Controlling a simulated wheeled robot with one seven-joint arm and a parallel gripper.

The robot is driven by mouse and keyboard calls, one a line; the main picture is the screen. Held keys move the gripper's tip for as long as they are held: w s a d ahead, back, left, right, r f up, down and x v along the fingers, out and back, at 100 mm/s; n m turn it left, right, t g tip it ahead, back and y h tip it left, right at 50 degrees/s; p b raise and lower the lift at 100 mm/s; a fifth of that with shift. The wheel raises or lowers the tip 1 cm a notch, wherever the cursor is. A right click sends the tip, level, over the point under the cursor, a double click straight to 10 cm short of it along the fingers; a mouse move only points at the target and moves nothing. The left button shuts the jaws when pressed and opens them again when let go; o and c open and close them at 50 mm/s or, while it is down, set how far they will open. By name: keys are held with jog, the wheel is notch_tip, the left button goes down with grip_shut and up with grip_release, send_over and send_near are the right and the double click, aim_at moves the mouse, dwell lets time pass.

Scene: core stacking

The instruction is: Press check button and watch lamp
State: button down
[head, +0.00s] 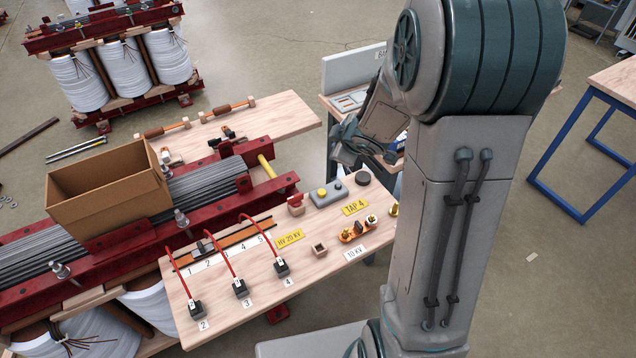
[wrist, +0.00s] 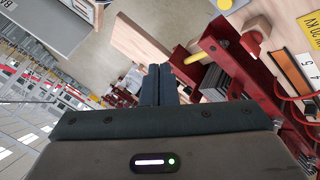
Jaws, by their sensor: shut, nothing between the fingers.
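A grey control box (head: 328,195) sits on the wooden bench top, near its right end. It carries a yellow dome (head: 321,191) and a small dark round part (head: 338,184); I cannot tell which is the check button and which is the lamp, and no glow shows. Part of the box seems to show at the top edge of the wrist view. My gripper (head: 347,150) is above and beyond the box, apart from it. In the wrist view its two fingers (wrist: 159,84) are together and empty.
Yellow labels (head: 355,207), small connectors (head: 352,230) and red cables (head: 223,255) lie nearer. A cardboard box (head: 110,190) stands left on the red-framed core. A yellow rod (head: 266,166) sticks up.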

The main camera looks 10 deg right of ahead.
aim_at(325, 193)
jog(key=a+f+n+y+b, duration=0.1)
jog(key=a+f+n+y, duration=0.2)
jog(key=f, duration=0.3)
jog(key=shift+w+f+g, duration=0.25)
jog(key=shift+w+g, duration=0.05)
jog(key=shift+w, duration=0.1)
notch_tip(325, 193, down, 9)
jog(key=b, duration=0.8)
jog(key=shift+r+b, duration=0.1)
jog(key=shift+b, duration=0.2)
dwell(1.2)
jog(key=shift+f, duration=0.4)
